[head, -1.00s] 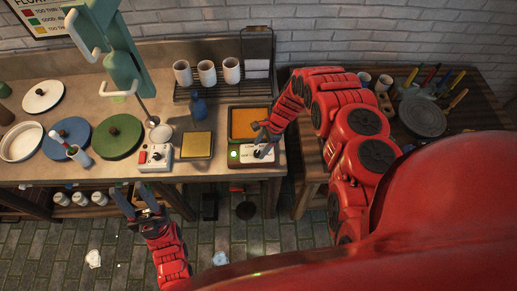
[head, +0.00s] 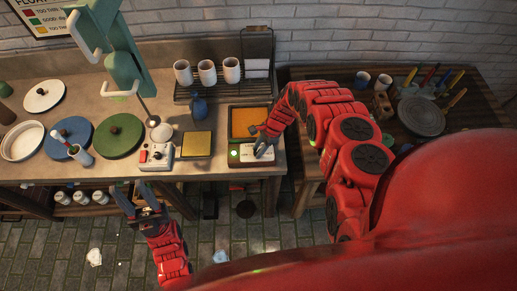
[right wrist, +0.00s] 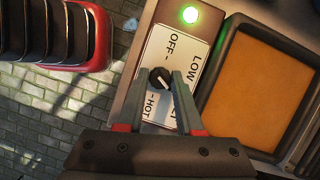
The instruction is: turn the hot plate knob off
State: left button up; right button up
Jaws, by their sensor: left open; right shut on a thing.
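The hot plate (head: 233,126) has an orange top and stands at the right end of the table. Its white front panel carries OFF, LOW and HOT labels and a lit green lamp (head: 234,153); the lamp also shows in the right wrist view (right wrist: 190,14). The small black knob (right wrist: 160,78) sits on this panel. My right gripper (right wrist: 158,82) is shut on the knob from above; it also shows in the head view (head: 259,153). The knob's exact setting is hard to read. My left gripper (head: 130,192) is open and empty in front of the table's front edge.
Left of the hot plate are a yellow-topped scale (head: 197,145), a box with a red switch (head: 156,156) and a blue bottle (head: 199,108). A cup rack (head: 215,95) stands behind. A side table (head: 350,90) with tools and cups is at the right.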

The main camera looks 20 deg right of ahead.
grip_shut()
